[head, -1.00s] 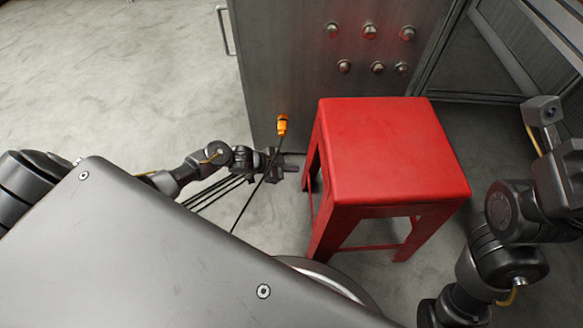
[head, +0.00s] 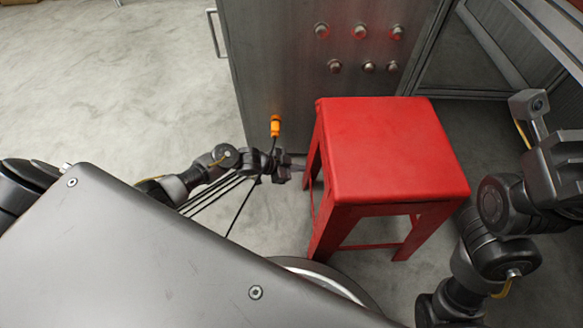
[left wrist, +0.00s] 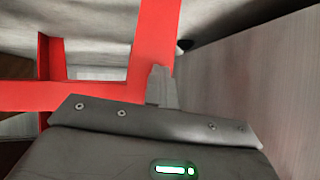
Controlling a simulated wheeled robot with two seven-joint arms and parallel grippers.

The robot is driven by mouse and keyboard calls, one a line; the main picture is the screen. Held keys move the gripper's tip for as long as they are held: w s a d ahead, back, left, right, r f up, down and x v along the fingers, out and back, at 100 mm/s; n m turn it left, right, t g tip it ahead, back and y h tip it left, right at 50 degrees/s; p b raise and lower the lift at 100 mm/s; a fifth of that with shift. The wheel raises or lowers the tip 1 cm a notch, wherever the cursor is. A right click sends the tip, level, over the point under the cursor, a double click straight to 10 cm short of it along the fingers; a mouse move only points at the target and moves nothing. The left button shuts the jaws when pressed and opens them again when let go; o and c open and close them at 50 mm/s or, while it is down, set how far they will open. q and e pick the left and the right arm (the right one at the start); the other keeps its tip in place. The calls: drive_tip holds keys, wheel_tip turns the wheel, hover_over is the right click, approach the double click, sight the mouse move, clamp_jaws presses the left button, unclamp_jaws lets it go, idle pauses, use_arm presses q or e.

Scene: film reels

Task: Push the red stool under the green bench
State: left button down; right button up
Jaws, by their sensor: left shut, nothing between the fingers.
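The red stool (head: 385,150) stands upright on the floor in the middle right of the head view. My left gripper (head: 297,170) is shut and empty, low beside the stool's left side, its tip close to a left leg. In the left wrist view the shut fingers (left wrist: 162,85) point at a red stool leg (left wrist: 153,40); they look against it, but I cannot tell contact for sure. My right arm shows at the right edge, its fingers outside the picture. No green bench can be made out.
A grey metal cabinet (head: 270,75) with several round knobs stands just behind the stool, to its left. A dark-framed glass panel (head: 465,60) is behind on the right. An orange-ended piece (head: 275,126) on a dark cable rises by my left wrist. Open floor (head: 110,80) lies left.

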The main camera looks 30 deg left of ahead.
sight(316, 169)
use_arm(q)
drive_tip(key=shift+w+d+f, duration=0.1)
drive_tip(key=shift+w+d, duration=0.35)
drive_tip(key=shift+d, duration=0.7)
drive_tip(key=shift+w+d+f, duration=0.1)
drive_tip(key=shift+w+d, duration=0.3)
drive_tip(key=shift+d, duration=0.75)
drive_tip(key=shift+w+d, duration=0.45)
drive_tip(key=shift+d, duration=0.7)
drive_tip(key=shift+s+a+r, duration=0.15)
drive_tip(key=shift+a+r, duration=0.05)
drive_tip(key=shift+a, duration=0.15)
drive_tip(key=s+a+r+p, duration=0.1)
drive_tip(key=s+a+p, duration=0.1)
drive_tip(key=a+p, duration=0.2)
drive_tip(key=shift+s+a+r, duration=0.25)
drive_tip(key=shift+a+r, duration=0.15)
drive_tip(key=shift+a, duration=0.65)
